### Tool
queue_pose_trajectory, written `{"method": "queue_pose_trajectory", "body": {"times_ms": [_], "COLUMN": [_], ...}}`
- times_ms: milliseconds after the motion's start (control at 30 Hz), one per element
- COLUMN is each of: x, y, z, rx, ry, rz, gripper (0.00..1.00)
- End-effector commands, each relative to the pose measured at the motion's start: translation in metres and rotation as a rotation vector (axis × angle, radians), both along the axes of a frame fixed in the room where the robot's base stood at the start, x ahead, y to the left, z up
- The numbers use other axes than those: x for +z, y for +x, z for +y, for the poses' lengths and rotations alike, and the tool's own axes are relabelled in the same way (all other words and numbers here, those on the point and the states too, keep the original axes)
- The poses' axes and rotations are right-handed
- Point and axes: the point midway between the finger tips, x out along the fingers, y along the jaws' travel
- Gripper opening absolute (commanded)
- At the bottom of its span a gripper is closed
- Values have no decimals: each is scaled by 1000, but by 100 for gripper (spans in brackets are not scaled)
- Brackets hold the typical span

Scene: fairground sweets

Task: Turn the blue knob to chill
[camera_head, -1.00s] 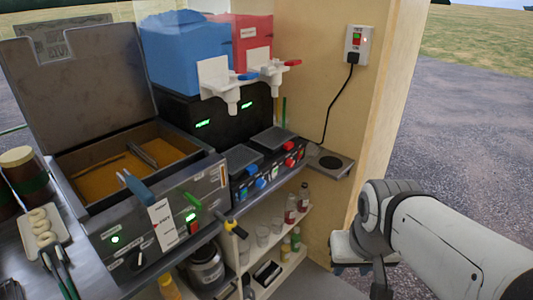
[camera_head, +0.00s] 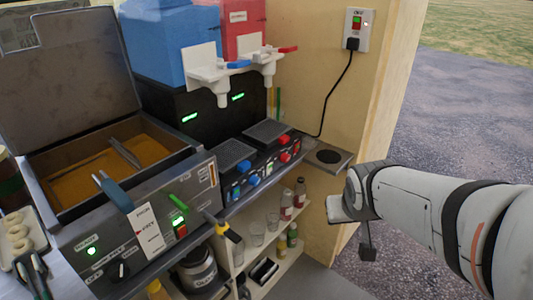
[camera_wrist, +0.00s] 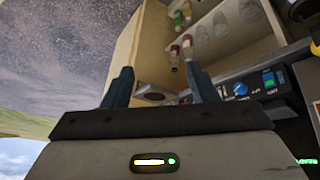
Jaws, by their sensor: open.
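The blue knob (camera_head: 253,180) is on the front panel of the black drinks machine (camera_head: 220,113), left of the red controls. It also shows in the wrist view (camera_wrist: 240,89), right of my fingers, beside a lit switch (camera_wrist: 268,78). Its pointer and the panel lettering are too small to read. My gripper (camera_wrist: 163,85) is open and empty, its two dark fingers apart. In the head view my gripper (camera_head: 345,210) is at the right, off the counter end, well apart from the knob.
A fryer (camera_head: 130,225) with a raised lid stands left of the machine; a yellow-and-black handle (camera_head: 225,230) sticks out near its front. Shelves below hold bottles (camera_head: 287,205) and glasses. Open space lies right.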

Motion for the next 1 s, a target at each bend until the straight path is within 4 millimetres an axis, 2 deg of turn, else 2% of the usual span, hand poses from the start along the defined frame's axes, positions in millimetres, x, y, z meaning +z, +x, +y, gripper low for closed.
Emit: {"method": "queue_pose_trajectory", "body": {"times_ms": [33, 200, 300, 433, 533, 700, 800, 1000], "x": [-20, -48, -64, -89, -108, -131, -138, -140], "y": [26, 110, 151, 187, 202, 206, 202, 201], "z": [-1, 13, 27, 62, 91, 129, 142, 155], "rx": [27, 172, 264, 417, 532, 679, 730, 771], "ry": [-19, -35, -26, 58, 155, 337, 420, 494], "rz": [-60, -310, -461, -630, -747, -893, -943, -988], "gripper": [53, 53, 53, 53, 53, 53, 53, 53]}}
